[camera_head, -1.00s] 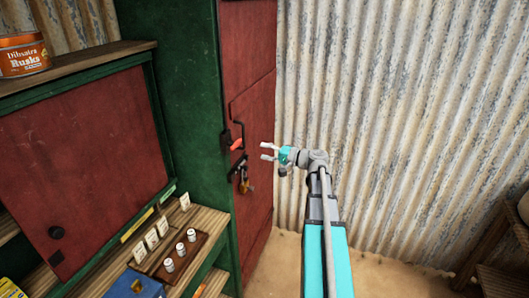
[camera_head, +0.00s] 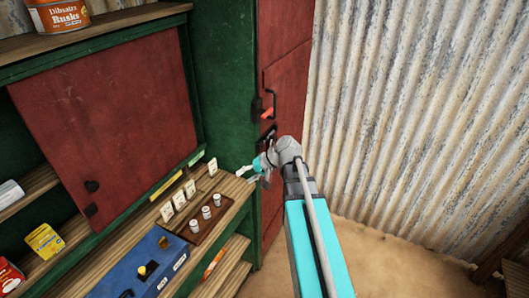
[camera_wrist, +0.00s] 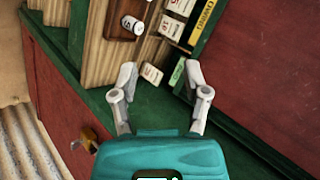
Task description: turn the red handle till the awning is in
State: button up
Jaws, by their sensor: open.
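The red handle (camera_head: 267,113) is a small red-orange grip on a dark bracket, fixed to the narrow red door panel (camera_head: 285,85) of the green stall. My gripper (camera_head: 244,173) is below and left of the handle, apart from it, near the counter's right end and the green post. In the wrist view my gripper (camera_wrist: 160,72) is open with nothing held. A small white card (camera_wrist: 152,73) shows between the fingertips, beyond them. The handle cannot be made out in the wrist view. No awning is in view.
The wooden counter holds a tray (camera_head: 184,230) with several small white weights, upright cards and a blue box (camera_head: 140,268). A brass fitting (camera_wrist: 89,138) is on the red panel. A corrugated wall (camera_head: 400,120) stands at right, with open floor (camera_head: 390,265) below.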

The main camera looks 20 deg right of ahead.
jog(key=s+a+f+n+g+h, duration=0.4)
jog(key=s+a+f+h, duration=0.3)
jog(key=s, duration=0.4)
jog(key=shift+s+a+g+h+b, duration=0.25)
jog(key=shift+a+g+h+b, duration=0.2)
jog(key=shift+h, duration=0.25)
